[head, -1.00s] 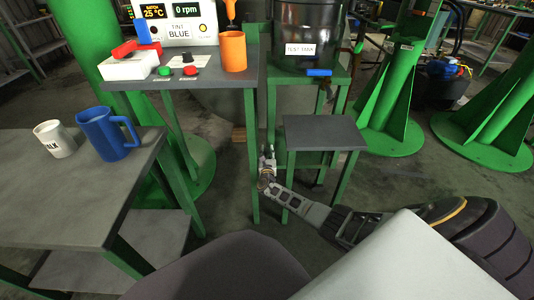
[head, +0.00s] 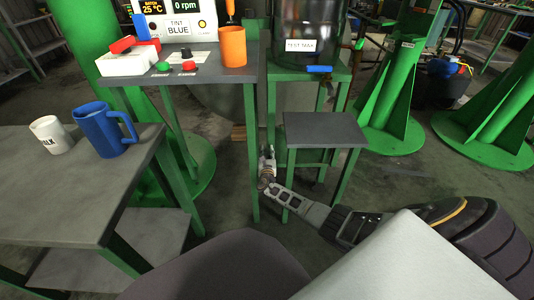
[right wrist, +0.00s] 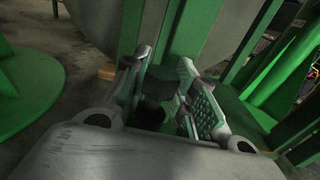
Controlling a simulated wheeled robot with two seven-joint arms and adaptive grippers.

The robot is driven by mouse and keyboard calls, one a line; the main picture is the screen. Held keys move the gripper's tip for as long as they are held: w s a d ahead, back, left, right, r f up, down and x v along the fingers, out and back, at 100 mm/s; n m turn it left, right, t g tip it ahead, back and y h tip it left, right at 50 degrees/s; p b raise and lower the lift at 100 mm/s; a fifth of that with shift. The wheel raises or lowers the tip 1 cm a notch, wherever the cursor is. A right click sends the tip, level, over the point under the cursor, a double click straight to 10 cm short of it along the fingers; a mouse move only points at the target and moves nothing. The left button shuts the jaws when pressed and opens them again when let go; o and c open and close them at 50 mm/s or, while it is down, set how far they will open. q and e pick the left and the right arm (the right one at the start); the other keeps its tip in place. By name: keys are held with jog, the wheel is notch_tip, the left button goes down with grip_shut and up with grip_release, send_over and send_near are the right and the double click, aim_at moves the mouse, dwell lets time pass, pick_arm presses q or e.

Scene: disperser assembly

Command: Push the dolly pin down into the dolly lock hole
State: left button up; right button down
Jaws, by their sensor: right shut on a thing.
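My right gripper (head: 267,155) is low between the green legs of the tables, just left of the small grey-topped stand. In the right wrist view its fingers (right wrist: 164,62) are closed on a dark, round-headed piece (right wrist: 159,80), which looks like the dolly pin. A darker shaft or gap shows below its head. I cannot make out the lock hole or how deep the pin sits. A green upright (right wrist: 190,30) stands just beyond the fingertips. My left gripper is not in view.
The small grey-topped stand (head: 325,129) is right of the gripper. The test tank (head: 308,30) stands behind on a green table. An orange cup (head: 232,47) is on the control table. A blue mug (head: 98,131) and a white mug (head: 50,135) stand on the left table.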

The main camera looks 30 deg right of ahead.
jog(key=shift+f, duration=0.8)
jog(key=c, duration=1.1)
grip_release()
jog(key=shift+f, duration=0.15)
jog(key=shift+o, duration=0.2)
jog(key=shift+s+a, duration=0.1)
jog(key=shift+s, duration=0.1)
jog(key=v, duration=0.7)
dwell(0.8)
